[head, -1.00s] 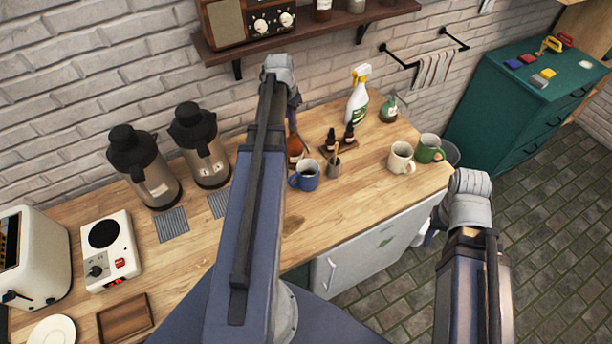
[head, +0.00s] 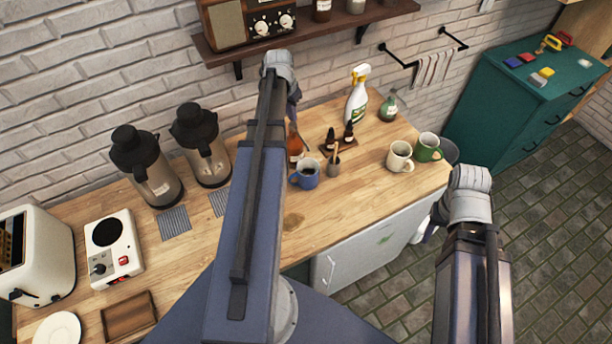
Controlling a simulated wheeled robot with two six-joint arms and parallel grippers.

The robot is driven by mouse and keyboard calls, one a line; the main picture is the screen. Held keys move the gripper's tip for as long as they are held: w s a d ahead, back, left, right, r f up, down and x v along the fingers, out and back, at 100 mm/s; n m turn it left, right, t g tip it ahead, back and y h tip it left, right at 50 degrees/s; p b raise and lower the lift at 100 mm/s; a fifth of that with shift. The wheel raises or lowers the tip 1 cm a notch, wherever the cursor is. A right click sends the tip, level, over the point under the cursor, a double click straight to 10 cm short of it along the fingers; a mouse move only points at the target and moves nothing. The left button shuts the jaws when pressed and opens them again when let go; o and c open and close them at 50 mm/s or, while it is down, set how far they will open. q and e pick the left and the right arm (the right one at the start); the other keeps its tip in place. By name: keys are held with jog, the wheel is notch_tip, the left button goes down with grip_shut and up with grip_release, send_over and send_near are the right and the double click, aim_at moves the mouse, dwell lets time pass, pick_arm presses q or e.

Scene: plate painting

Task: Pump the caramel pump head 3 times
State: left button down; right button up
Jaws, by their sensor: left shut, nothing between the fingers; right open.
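The caramel bottle, an amber bottle (head: 295,151), stands upright on the wooden counter behind the blue mug. My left gripper (head: 293,116) is shut and empty, pointing down directly above it. The gripper and my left arm hide most of the pump head, so I cannot tell whether they touch. A thin pale spout seems to slant down to the right from the bottle top. My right gripper (head: 430,232) is open, low beside the counter's right front, mostly hidden by my wrist.
A wooden utensil cup (head: 333,164) and small dark bottles (head: 348,137) stand right of the caramel bottle. Two dispensers (head: 147,172) stand left. A spray bottle (head: 357,98), white mug (head: 400,157) and green mug (head: 428,147) are farther right. A shelf (head: 310,30) hangs above.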

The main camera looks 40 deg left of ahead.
pick_arm(q)
jog(key=shift+f, duration=0.15)
jog(key=shift+f+b, duration=1.25)
jog(key=shift+b, duration=0.1)
jog(key=shift+r, duration=0.1)
jog(key=shift+r+p, duration=1.35)
jog(key=shift+p, duration=0.05)
notch_tip(320, 180, up, 6)
jog(key=p, duration=0.6)
